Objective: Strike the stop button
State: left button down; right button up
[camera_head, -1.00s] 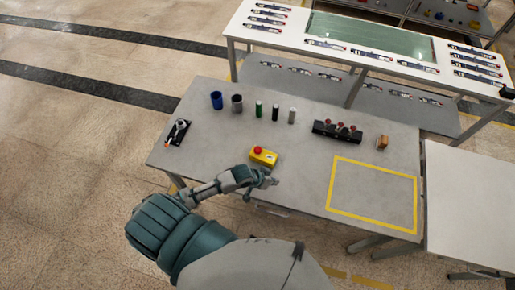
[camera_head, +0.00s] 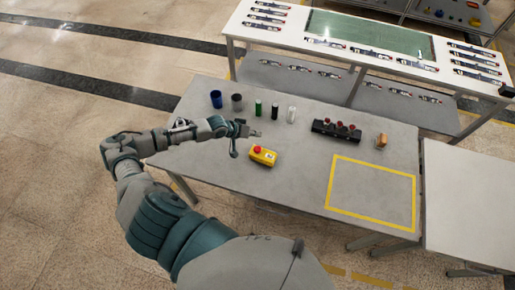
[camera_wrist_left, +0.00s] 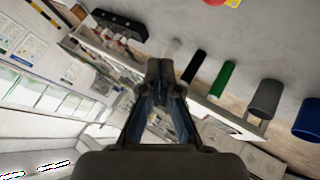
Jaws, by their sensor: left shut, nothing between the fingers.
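The stop button is a yellow box (camera_head: 263,158) with a red button (camera_head: 257,148) on top, on the grey table near its front edge. A bit of its red and yellow shows at the top edge of the left wrist view (camera_wrist_left: 222,2). My left gripper (camera_head: 257,133) is above the table, just behind and above the red button in the head view, apart from it. Its fingers are shut and empty, and they also show in the left wrist view (camera_wrist_left: 158,68). My right gripper is not in view.
Blue (camera_head: 216,99) and grey (camera_head: 237,102) cups and green (camera_head: 258,107), black (camera_head: 275,112) and white (camera_head: 291,114) cylinders stand behind the gripper. A black rack with red knobs (camera_head: 337,131) and an orange-brown block (camera_head: 382,140) are right. The yellow-outlined area (camera_head: 372,195) is empty.

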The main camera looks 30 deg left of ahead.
pick_arm(q)
jog(key=shift+f, duration=0.1)
jog(key=b, duration=0.7)
send_over(256, 149)
notch_tip(256, 149, down, 7)
jog(key=shift+w+f, duration=0.1)
jog(key=shift+f, duration=0.7)
dwell(0.3)
jog(key=shift+f, duration=0.3)
